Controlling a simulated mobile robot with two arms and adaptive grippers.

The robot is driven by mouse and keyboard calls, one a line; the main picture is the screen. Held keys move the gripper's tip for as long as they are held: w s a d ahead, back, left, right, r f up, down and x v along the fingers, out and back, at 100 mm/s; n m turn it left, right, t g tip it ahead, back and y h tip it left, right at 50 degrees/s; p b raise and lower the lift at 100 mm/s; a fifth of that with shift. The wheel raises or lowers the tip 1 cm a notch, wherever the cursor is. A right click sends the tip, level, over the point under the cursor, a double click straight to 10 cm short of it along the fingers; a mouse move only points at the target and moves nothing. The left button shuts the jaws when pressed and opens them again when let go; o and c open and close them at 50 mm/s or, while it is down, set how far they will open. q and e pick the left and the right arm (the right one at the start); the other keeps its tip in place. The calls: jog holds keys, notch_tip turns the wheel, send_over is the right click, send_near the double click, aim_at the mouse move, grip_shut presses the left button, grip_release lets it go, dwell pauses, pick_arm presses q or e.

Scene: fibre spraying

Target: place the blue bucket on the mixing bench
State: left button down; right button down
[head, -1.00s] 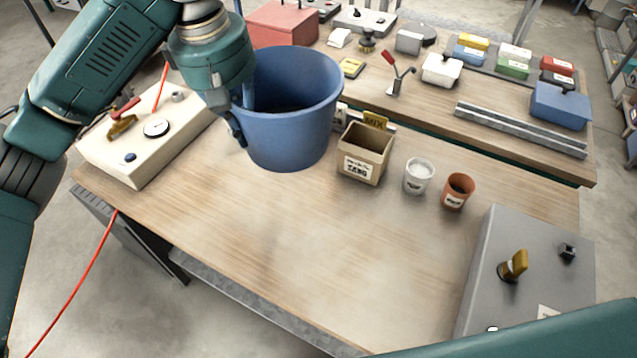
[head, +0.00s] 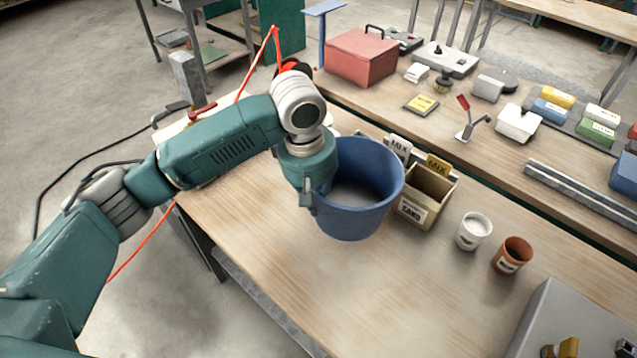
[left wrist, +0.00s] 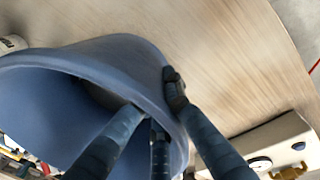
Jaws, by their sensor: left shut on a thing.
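The blue bucket (head: 352,222) is upright over the near wooden bench (head: 260,235), just left of the sand box. My left gripper (head: 308,196) is shut on the bucket's left wall at the rim. In the left wrist view the fingers (left wrist: 165,110) straddle the blue bucket wall (left wrist: 125,58), with fingers inside and outside it. I cannot tell whether the bucket's base touches the bench top. My right gripper is not in view.
A box labelled sand (head: 425,197), a white cup (head: 474,231) and an orange cup (head: 512,255) stand right of the bucket. A grey panel box (head: 570,318) fills the front right. The bench front is clear. A red case (head: 361,60) sits on the back bench.

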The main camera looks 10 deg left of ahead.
aim_at(320, 225)
pick_arm(q)
jog(key=shift+w+d+f, duration=0.1)
jog(key=shift+f, duration=0.25)
jog(key=shift+f+p, duration=0.35)
jog(key=shift+f, duration=1.7)
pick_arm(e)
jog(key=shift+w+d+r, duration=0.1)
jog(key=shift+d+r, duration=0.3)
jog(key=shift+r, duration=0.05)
pick_arm(q)
jog(key=shift+f, duration=0.1)
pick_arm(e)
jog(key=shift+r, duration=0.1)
pick_arm(q)
jog(key=c, duration=1.9)
grip_release()
jog(key=shift+f, duration=0.15)
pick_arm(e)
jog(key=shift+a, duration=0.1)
